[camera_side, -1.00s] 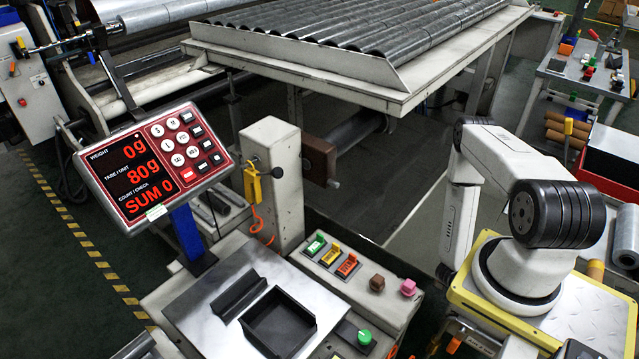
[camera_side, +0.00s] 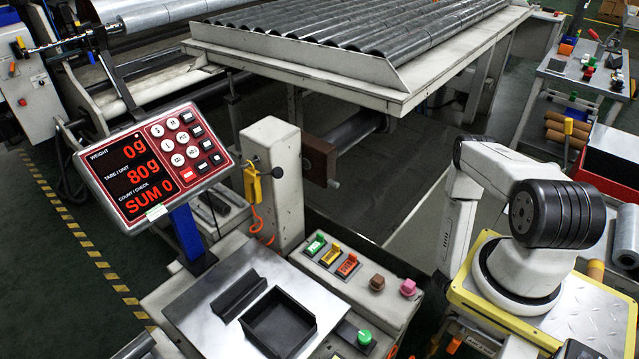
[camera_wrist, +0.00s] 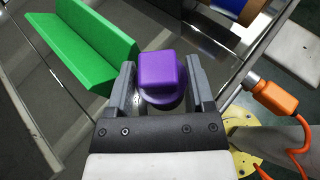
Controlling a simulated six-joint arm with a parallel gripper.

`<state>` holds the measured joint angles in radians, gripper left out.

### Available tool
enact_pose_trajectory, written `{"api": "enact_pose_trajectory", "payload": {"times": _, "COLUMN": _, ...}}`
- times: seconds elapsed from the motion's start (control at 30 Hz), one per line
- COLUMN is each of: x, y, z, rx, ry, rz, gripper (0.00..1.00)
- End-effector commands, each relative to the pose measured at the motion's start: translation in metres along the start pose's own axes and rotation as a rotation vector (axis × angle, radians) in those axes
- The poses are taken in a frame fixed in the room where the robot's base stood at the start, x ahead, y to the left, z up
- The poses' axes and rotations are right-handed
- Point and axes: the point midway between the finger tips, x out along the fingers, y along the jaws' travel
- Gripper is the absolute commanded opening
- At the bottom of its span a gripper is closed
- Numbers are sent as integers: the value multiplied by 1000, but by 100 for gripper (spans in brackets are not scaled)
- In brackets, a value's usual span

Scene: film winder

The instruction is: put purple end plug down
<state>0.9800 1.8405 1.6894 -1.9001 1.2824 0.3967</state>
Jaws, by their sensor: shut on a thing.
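The purple end plug (camera_wrist: 162,72) is in the wrist view, between the two grey fingers of my gripper (camera_wrist: 161,66). The fingers are shut on it, one on each side. Its squarish top faces the camera, and a rounder, darker purple part shows below. Its underside is hidden, and I cannot tell whether it touches anything. In the side view neither my gripper nor the purple plug shows.
A green angled trough (camera_wrist: 85,45) lies left of the plug in the wrist view. In the side view, a black tray (camera_side: 278,322) and scale display (camera_side: 155,165) stand at left.

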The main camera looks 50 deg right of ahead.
Motion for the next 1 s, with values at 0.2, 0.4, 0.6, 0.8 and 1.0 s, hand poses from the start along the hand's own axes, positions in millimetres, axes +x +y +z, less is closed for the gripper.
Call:
{"api": "enact_pose_trajectory", "payload": {"times": 0.2, "x": 0, "y": 0, "z": 0, "rx": 0, "ry": 0, "rz": 0, "gripper": 14}}
{"api": "enact_pose_trajectory", "payload": {"times": 0.4, "x": 1, "y": 0, "z": -3, "rx": 0, "ry": 0, "rz": 0, "gripper": 75}}
{"api": "enact_pose_trajectory", "payload": {"times": 0.6, "x": 1, "y": 0, "z": -2, "rx": 0, "ry": 0, "rz": 0, "gripper": 100}}
{"api": "enact_pose_trajectory", "payload": {"times": 0.8, "x": 0, "y": 0, "z": -1, "rx": 0, "ry": 0, "rz": 0, "gripper": 100}}
{"api": "enact_pose_trajectory", "payload": {"times": 1.0, "x": -4, "y": 1, "z": 0, "rx": -1, "ry": 0, "rz": 3, "gripper": 100}}
